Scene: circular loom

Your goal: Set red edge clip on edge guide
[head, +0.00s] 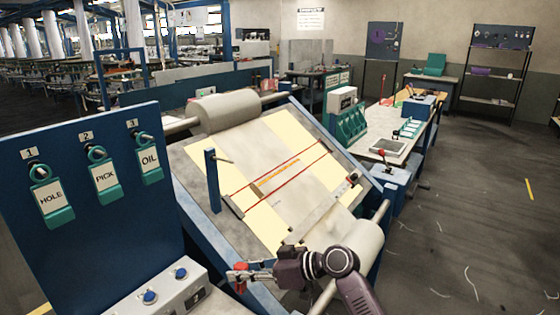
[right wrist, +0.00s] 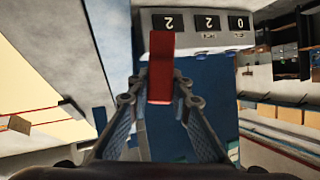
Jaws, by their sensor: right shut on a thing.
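A red clip (right wrist: 161,68) stands between the two fingertips of my right gripper in the right wrist view. In the head view, my right gripper (head: 246,274) comes in from the lower right and is shut on this red clip (head: 240,269). It holds the clip near the lower left edge of the tilted loom bed. A grey straight bar (head: 318,211) lies across the lower part of the bed and may be the edge guide; I cannot tell for sure. The gripper is apart from this bar, below and left of it. My left gripper is not in view.
A blue panel (head: 75,250) with hanging tags HOLE, PICK and OIL stands at the left, above a grey box with blue buttons (head: 165,285). A blue post (head: 212,180) rises from the bed. Cloth rolls (head: 222,111) lie at its ends. Open floor lies right.

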